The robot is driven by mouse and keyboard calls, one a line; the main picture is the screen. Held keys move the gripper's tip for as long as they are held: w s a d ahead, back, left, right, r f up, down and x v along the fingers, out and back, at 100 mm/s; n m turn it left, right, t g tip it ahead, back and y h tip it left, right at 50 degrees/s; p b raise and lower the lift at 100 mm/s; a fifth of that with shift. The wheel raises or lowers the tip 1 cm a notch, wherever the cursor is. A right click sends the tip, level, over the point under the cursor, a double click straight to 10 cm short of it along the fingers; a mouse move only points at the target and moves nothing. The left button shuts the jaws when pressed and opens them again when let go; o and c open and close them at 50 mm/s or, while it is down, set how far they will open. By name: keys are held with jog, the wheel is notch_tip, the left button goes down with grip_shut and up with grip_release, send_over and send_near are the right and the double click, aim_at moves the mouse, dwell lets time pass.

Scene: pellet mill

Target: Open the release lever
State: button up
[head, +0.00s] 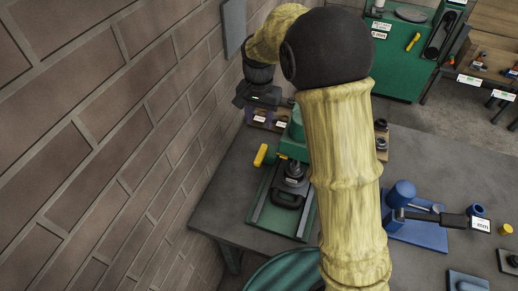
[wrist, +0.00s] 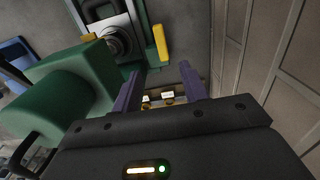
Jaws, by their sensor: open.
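A green machine (head: 257,214) stands on the grey table by the brick wall, partly hidden behind my arm. A yellow handle (head: 261,155) sticks out at its left side; it also shows in the wrist view (wrist: 161,43). A black loop handle (head: 287,199) is at the machine's front. No label marks either as the release lever, so I cannot tell which it is. My gripper (head: 263,115) is near the wall, beyond the machine's far end. In the wrist view its purple fingers (wrist: 160,84) are apart with nothing gripped, and both handles lie beyond them.
The brick wall (head: 110,120) is close on the left. A small wooden tray (wrist: 172,98) with labelled parts lies below my fingers. The machine's green body (wrist: 72,85) is close beside the fingers. A blue device (head: 418,228) stands at the right of the table.

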aim_at(259, 157)
jog(key=shift+s, duration=0.2)
notch_tip(259, 157, down, 17)
jog(key=p, duration=0.3)
jog(key=shift+r, duration=0.2)
jog(key=shift+w+f, duration=0.15)
jog(key=shift+f, duration=0.25)
jog(key=shift+d, duration=0.1)
jog(key=shift+c, duration=0.8)
grip_shut()
